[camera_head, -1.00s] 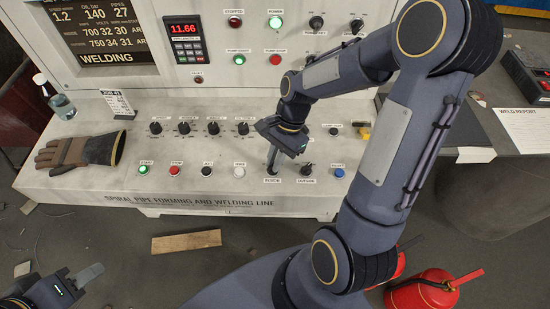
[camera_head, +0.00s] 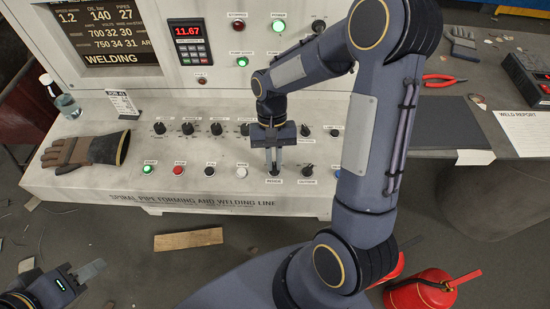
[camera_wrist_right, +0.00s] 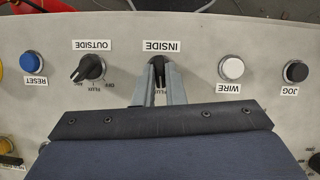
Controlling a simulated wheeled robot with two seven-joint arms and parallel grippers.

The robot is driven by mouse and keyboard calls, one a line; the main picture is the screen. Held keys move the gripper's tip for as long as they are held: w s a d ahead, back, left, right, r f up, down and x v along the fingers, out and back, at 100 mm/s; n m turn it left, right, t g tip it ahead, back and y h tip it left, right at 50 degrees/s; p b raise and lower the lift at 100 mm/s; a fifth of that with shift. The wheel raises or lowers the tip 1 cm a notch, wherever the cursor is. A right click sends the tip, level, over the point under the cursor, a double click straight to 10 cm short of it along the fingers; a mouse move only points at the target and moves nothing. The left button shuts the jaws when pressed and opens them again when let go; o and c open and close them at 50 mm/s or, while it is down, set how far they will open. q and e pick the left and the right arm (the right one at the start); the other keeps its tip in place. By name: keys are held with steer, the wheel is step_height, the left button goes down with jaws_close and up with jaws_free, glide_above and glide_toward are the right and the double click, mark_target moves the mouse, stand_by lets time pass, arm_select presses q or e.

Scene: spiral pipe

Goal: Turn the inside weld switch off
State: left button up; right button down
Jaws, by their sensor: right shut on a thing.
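The inside weld switch (camera_wrist_right: 158,76) is a black rotary knob under the INSIDE label (camera_wrist_right: 161,47) in the right wrist view. My right gripper (camera_wrist_right: 159,80) is shut on this knob, with one finger on each side, and hides much of it. In the head view my right gripper (camera_head: 274,165) points down at the knob on the console's sloped front panel. The outside switch (camera_wrist_right: 89,68) is a similar black knob beside it, with its pointer tilted. My left gripper (camera_head: 85,280) is at the lower left of the head view, away from the console; its finger gap is unclear.
The green start button (camera_head: 149,169), red stop button (camera_head: 180,170) and white wire button (camera_head: 242,172) line the console's front edge. A work glove (camera_head: 86,150) lies on the console. A fire extinguisher (camera_head: 420,291) stands on the floor. A table with pliers (camera_head: 444,80) is at right.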

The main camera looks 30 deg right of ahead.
steer(key=n, duration=0.2)
steer(key=n+h, duration=0.1)
steer(key=shift+w+a+n+h, duration=0.1)
steer(key=shift+a+n+h, duration=0.05)
steer(key=shift+n+h, duration=0.2)
steer(key=shift+a+n+h, duration=0.15)
steer(key=shift+n+h, duration=0.5)
steer(key=shift+n, duration=1.3)
steer(key=c, duration=1.5)
jaws_free()
steer(key=v, duration=0.7)
steer(key=shift+r+b, duration=0.4)
steer(key=shift+w, duration=0.15)
